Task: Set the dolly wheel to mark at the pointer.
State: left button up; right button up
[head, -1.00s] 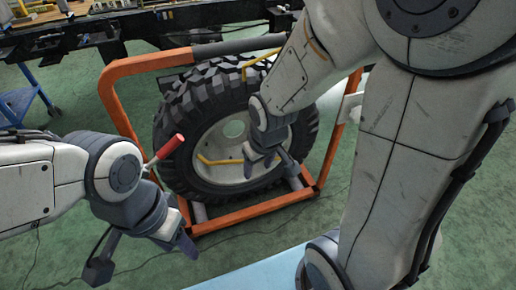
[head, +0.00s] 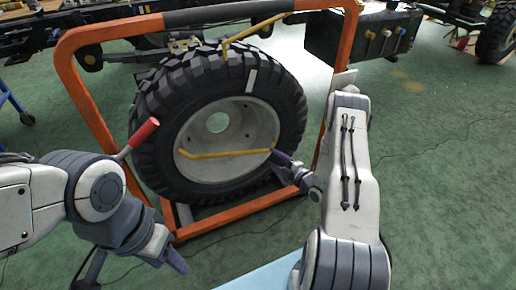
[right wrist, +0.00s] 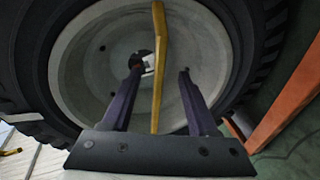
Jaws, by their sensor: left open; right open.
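The dolly wheel (head: 152,118), a black knobby tyre on a pale rim, stands upright in an orange frame (head: 86,98). A white mark (head: 251,80) is on the tyre at upper right. The yellow pointer (head: 250,30) bends down from the frame's top bar; its tip is left of the mark. A yellow bar (head: 222,153) crosses the rim. My right gripper (head: 284,166) is at the bar's right end. In the right wrist view the bar (right wrist: 158,75) passes between its open fingers; contact is unclear. My left gripper (head: 132,264) is open and empty, low at left.
A red-handled lever (head: 144,132) stands at the frame's left side, near my left arm. A truck chassis (head: 400,18) spans the back. A pale blue surface (head: 262,275) lies at the front. The green floor to the right is clear.

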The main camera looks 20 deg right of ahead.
jog(key=b+x, duration=0.5)
jog(key=x, duration=0.5)
jog(key=shift+c, duration=0.2)
grip_shut()
dwell(1.1)
jog(key=shift+r, duration=0.1)
